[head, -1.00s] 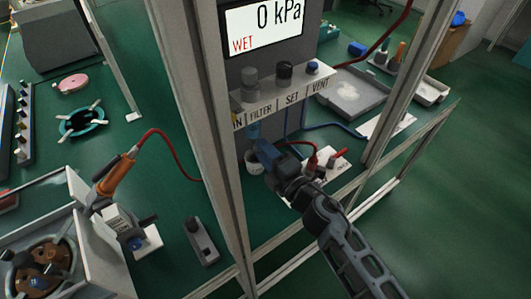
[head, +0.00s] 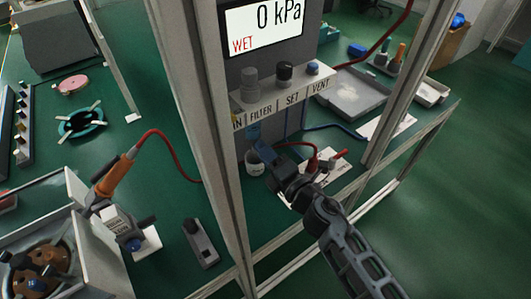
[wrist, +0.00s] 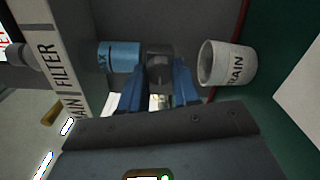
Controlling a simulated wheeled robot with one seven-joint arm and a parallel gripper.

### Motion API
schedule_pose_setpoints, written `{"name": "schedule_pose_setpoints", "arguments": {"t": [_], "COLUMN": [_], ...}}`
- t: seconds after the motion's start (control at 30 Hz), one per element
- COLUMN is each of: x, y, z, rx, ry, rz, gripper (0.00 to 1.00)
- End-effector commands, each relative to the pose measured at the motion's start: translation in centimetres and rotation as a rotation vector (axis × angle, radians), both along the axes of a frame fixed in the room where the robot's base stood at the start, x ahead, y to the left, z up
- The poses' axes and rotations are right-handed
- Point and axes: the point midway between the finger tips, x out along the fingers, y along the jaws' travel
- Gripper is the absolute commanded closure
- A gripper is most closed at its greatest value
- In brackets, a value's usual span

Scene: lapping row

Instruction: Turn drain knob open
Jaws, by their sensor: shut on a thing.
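The filter bowl with a blue MAX label (wrist: 120,56) hangs under the panel; in the head view its blue part (head: 253,131) shows below the FILTER label. A grey drain knob (wrist: 159,48) sits at the bowl's lower end. My gripper (wrist: 158,68) has its two blue fingers shut on the knob, which they partly hide. In the head view my gripper (head: 265,152) reaches in from the lower right, and the knob is hidden there. The white DRAIN cup (wrist: 231,64) stands below the knob, apart from the fingers; the head view shows it too (head: 254,166).
A frame post (head: 195,110) stands left of my arm and a lower rail (head: 370,205) runs below it. A display (head: 264,30) reads 0 kPa and WET. Red-handled parts and a red hose (head: 320,163) lie close right of my gripper.

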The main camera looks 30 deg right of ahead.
Motion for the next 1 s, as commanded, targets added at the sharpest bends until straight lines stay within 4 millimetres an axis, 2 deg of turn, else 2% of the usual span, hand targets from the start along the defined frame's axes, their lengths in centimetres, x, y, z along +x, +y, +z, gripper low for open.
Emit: {"name": "schedule_pose_setpoints", "arguments": {"t": [0.03, 0.07, 0.3, 0.57, 0.67, 1.0], "x": [-0.1, -0.1, 0.0, -0.1, -0.7, -5.7], "y": [0.1, 0.1, 0.0, 0.0, -0.1, -0.6], "z": [-0.1, -0.2, -0.1, -0.1, -0.2, -0.3], "rx": [-0.001, -0.001, 0.000, 0.001, 0.001, 0.001], "ry": [0.002, 0.002, 0.001, 0.001, 0.001, 0.003], "rz": [0.001, 0.001, 0.001, 0.001, 0.001, 0.001], "gripper": [0.99, 0.68, 0.45, 0.43, 0.43, 0.43]}}
